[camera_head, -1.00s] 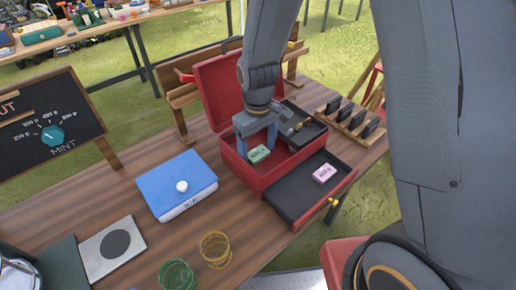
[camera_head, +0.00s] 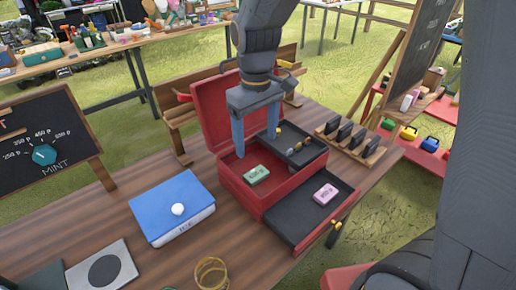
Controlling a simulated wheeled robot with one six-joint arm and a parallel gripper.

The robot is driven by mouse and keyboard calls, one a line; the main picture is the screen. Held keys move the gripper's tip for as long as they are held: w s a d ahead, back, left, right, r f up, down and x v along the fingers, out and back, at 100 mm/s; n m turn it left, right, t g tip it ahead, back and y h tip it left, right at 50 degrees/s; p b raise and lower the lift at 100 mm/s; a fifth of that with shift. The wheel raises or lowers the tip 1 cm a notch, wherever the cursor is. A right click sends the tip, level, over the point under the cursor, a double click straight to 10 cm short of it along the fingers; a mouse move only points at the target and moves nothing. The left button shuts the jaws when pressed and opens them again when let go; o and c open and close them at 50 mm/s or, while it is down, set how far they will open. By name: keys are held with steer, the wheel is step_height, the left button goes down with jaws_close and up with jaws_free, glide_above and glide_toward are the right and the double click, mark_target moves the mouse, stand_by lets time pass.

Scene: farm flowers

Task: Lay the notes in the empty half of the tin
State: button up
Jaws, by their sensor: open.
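The red tin (camera_head: 241,188) stands on the wooden table with its lid raised at the back. A green bundle of notes (camera_head: 256,175) lies flat on the floor of its left half. The right half holds a black tray (camera_head: 285,140) with some coins. A pink bundle of notes (camera_head: 325,194) lies in the pulled-out black drawer (camera_head: 301,222) at the tin's front right. My gripper (camera_head: 256,145) is open and empty, above the tin, with its fingers pointing down and apart from the green bundle. The left finger hides a little of the tin's inside.
A blue box (camera_head: 172,205) with a white knob stands left of the tin. A wooden rack (camera_head: 350,145) with several black pieces is to the right. A yellow glass (camera_head: 211,273) and a grey plate (camera_head: 102,268) are near the front. A mint chalkboard (camera_head: 45,130) stands at left.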

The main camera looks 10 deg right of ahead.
steer(key=s+d+f+m, duration=0.1)
steer(key=s+d+m, duration=0.2)
steer(key=d, duration=0.4)
steer(key=s+d+f+m+t, duration=0.1)
steer(key=s+d+f+m, duration=0.1)
steer(key=s+d, duration=0.4)
steer(key=shift+d+m, duration=0.4)
steer(key=shift+m, duration=0.5)
steer(key=shift+f, duration=0.1)
